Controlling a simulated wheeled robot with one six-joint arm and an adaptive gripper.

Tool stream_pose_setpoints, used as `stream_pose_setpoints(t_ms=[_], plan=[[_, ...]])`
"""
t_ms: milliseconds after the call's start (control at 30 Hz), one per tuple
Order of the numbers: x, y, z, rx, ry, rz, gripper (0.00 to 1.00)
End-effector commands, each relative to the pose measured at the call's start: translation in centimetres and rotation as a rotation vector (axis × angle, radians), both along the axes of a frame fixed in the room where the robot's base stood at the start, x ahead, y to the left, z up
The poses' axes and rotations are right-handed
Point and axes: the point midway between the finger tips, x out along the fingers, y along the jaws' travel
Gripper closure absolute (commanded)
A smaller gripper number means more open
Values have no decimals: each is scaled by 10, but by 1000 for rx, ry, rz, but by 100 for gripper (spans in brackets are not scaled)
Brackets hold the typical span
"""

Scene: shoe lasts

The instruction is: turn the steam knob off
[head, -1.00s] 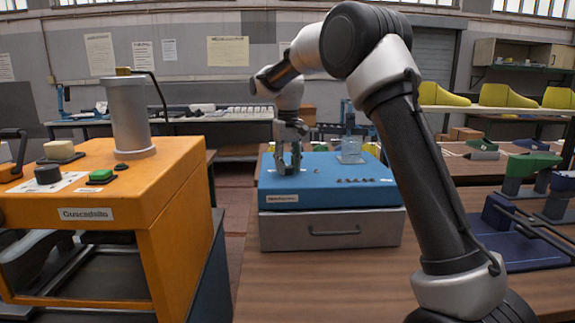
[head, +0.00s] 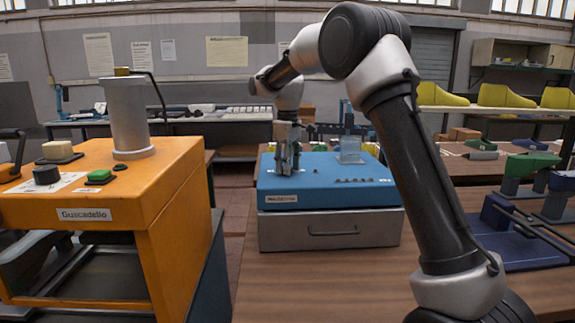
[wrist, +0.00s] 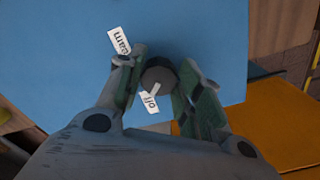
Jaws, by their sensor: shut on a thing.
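The steam knob (wrist: 158,77) is a dark round knob on the top of the blue box (head: 330,175). In the wrist view it sits between the two fingers of my gripper (wrist: 160,68), which is shut on it. A pale pointer mark on the knob points toward the "off" label (wrist: 150,104). A second label (wrist: 119,41), partly readable as "eam", lies on the other side of the knob. In the head view my gripper (head: 287,168) reaches down to the left part of the blue top and hides the knob.
The blue box stands on a grey drawer unit (head: 330,240) on a wooden table (head: 370,280). A clear container (head: 350,150) stands on the blue top, right of my gripper. An orange machine (head: 170,240) with a grey cylinder (head: 129,118) stands at the left, across a gap.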

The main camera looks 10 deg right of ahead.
Motion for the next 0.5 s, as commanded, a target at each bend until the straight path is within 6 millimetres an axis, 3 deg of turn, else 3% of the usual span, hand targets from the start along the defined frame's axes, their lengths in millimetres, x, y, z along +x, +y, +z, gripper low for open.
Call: stream_pose_setpoints(t_ms=[400,433,500], plan=[[1,0,1,-1,-4,7,88],[1,0,1,0,-4,7,61],[1,0,1,0,-3,6,48]])
